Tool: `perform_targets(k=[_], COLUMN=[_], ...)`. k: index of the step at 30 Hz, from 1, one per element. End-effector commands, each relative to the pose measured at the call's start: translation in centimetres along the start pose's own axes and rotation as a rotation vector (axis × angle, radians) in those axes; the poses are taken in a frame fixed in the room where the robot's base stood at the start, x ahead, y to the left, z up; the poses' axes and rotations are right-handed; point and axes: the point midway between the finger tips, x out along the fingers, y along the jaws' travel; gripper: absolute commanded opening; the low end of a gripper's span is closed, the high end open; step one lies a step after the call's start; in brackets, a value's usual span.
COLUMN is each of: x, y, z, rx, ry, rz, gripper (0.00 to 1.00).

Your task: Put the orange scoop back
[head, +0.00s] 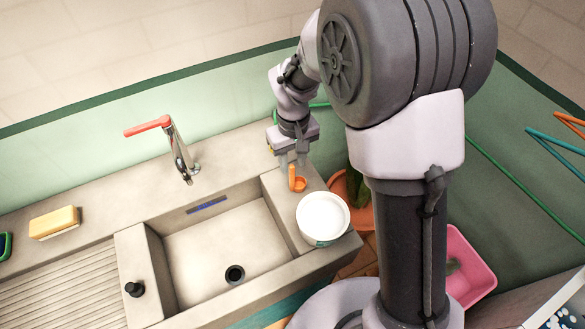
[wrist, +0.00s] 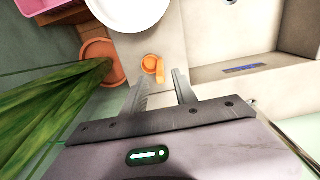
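The orange scoop (head: 298,184) is on the narrow counter strip to the right of the sink, just behind a round white tub (head: 322,216). In the wrist view the scoop (wrist: 149,64) lies just beyond my fingertips, its handle pointing in between them. My gripper (head: 293,161) points down over the scoop. I cannot tell the exact height gap between the fingertips and the handle.
The sink basin (head: 225,245) is left of the scoop, with a red-handled tap (head: 180,155) behind it. A yellow sponge (head: 54,222) lies far left. A potted plant in an orange pot (wrist: 100,52) stands beside the counter. A pink bin (head: 470,262) is at right.

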Motion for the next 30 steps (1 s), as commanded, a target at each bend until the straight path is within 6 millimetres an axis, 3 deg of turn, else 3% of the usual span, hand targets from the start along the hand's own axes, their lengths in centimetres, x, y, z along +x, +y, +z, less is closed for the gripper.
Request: perform_targets(k=[1,3,8,11,14,15,18,21,24,30], x=[-1.7,-3.2,-5.3,-8.5,-14.4,-16.6,-20.5,-22.0,-22.2,-22.1], y=[0.0,0.0,0.1,0.5,1.1,1.1,0.7,-0.2,-1.0,-1.3], z=[-0.1,0.0,0.1,1.4,5.4,7.6,13.2,17.7,20.3,21.4], rx=[0.0,0.0,0.005,0.073,0.231,0.306,0.487,0.634,0.723,0.762], ry=[0.003,0.002,0.005,0.051,0.156,0.206,0.328,0.43,0.494,0.519], rz=[0.0,0.0,0.0,-0.008,-0.03,-0.044,-0.083,-0.125,-0.155,-0.17], gripper=[0.34,0.34,0.34,0.34,0.34,0.34,0.34,0.34,0.34,0.34])
